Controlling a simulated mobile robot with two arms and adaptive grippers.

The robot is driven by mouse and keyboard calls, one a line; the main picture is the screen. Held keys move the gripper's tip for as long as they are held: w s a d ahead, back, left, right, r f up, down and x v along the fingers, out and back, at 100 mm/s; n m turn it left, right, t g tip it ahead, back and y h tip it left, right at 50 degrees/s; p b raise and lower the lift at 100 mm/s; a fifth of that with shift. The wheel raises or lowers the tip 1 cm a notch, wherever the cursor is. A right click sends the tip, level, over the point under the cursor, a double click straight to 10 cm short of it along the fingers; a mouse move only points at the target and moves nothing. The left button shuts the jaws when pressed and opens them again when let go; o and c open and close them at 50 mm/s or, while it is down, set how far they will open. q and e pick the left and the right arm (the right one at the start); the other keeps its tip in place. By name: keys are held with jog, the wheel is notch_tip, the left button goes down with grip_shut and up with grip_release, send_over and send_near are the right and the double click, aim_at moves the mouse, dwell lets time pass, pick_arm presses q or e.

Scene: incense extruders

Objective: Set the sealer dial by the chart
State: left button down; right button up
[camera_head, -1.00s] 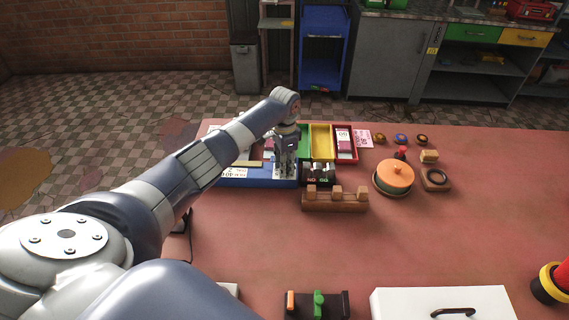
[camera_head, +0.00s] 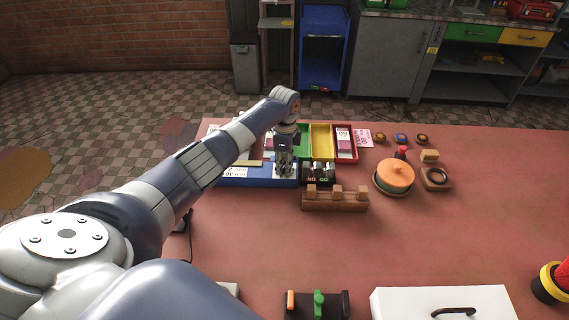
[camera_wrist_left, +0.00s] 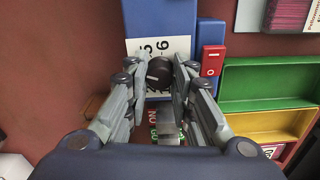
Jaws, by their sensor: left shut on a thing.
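The blue sealer (camera_head: 262,182) lies along the left part of the red table. Its black dial (camera_wrist_left: 158,72) sits on a white number plate (camera_wrist_left: 172,47) in the left wrist view, where a 5 and a 6 can be read; the rest is covered. My left gripper (camera_wrist_left: 159,75) is shut on the dial, one finger on each side. The dial's pointer setting cannot be made out. In the head view the left gripper (camera_head: 284,170) points down and hides the dial. I cannot pick out the chart for certain. My right gripper is not in view.
A red switch (camera_wrist_left: 211,61) is close beside the gripper's right finger. Green (camera_wrist_left: 262,79) and yellow (camera_wrist_left: 280,124) trays adjoin. A wooden rack (camera_head: 335,204) and an orange-lidded pot (camera_head: 397,176) stand to the right. The table's middle is clear.

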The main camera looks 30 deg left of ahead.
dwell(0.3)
pick_arm(q)
jog(key=c, duration=1.4)
grip_release()
jog(key=shift+o, duration=0.2)
jog(key=shift+r, duration=0.1)
notch_tip(320, 180, up, 12)
